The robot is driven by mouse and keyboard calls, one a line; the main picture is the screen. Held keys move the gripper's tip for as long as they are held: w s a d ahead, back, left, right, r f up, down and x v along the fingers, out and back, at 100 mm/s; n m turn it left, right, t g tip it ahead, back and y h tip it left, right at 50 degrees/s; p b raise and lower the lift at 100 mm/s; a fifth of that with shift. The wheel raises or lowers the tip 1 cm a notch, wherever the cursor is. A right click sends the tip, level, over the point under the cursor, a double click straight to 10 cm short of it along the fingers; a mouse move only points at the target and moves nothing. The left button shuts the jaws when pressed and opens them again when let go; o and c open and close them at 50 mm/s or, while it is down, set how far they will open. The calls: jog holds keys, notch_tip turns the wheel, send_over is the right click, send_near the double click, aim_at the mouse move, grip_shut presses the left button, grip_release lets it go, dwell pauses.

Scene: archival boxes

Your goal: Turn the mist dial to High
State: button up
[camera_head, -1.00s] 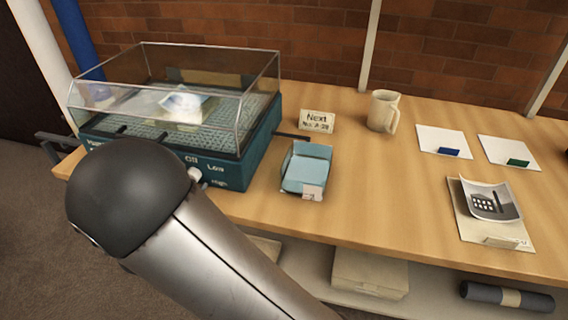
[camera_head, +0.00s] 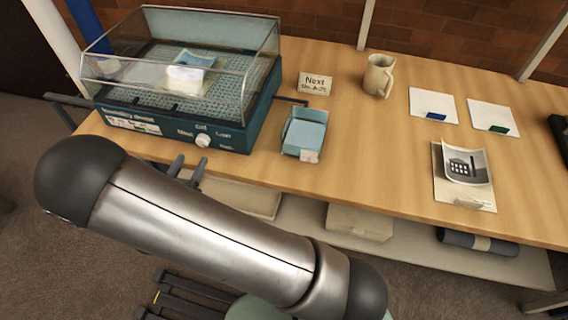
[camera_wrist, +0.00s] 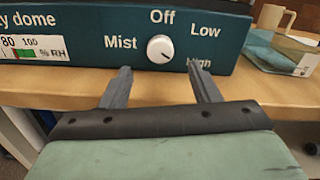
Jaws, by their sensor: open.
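The mist dial (camera_head: 203,141) is a small white round knob on the front panel of the teal humidity dome (camera_head: 235,135). In the wrist view the dial (camera_wrist: 160,49) has "Mist" at its left, "Off" above, "Low" at upper right and "High" at lower right. I cannot make out for certain where its pointer aims. My gripper (camera_wrist: 161,78) is open and empty, with its two fingers apart, below and in front of the dial. The right fingertip partly covers the "High" label. In the head view my gripper (camera_head: 188,165) is just off the table edge.
A clear cover encloses the dome's grid tray, with a pale item inside. On the table (camera_head: 345,160) are a light blue tray (camera_head: 304,133), a "Next" card (camera_head: 315,83), a mug (camera_head: 379,75), white cards and a photo (camera_head: 467,167). Boxes lie on the shelf below.

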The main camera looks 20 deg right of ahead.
jog(key=b+v, duration=0.1)
jog(key=v, duration=1)
jog(key=s+d+r+m+g+h+p, duration=0.1)
jog(key=d+r+m+g, duration=0.4)
jog(key=d, duration=0.4)
jog(key=s+d+r+m+g+h+p, duration=0.1)
jog(key=d+r+m+g+p, duration=0.1)
jog(key=d+r+m+g, duration=0.35)
jog(key=s+d+r+m+g+y+p, duration=0.1)
jog(key=s+d+r+m+g+y, duration=0.1)
jog(key=s+d+m+g+y, duration=0.1)
jog(key=s+d+r+m+g+y+p, duration=0.2)
jog(key=s+d+m+y, duration=0.3)
jog(key=m, duration=0.5)
jog(key=shift+s+d+r+g, duration=0.4)
jog(key=shift+s+d, duration=0.35)
jog(key=shift+d, duration=0.5)
jog(key=m+y, duration=0.1)
jog(key=m, duration=0.1)
jog(key=s+r+m+t+y, duration=0.1)
jog(key=m+y, duration=0.1)
jog(key=s+r+m+t+y, duration=0.1)
jog(key=m, duration=0.1)
jog(key=shift+s+d+m+t+y, duration=0.1)
jog(key=shift+s+m+t+y, duration=0.15)
jog(key=shift+m+y, duration=0.15)
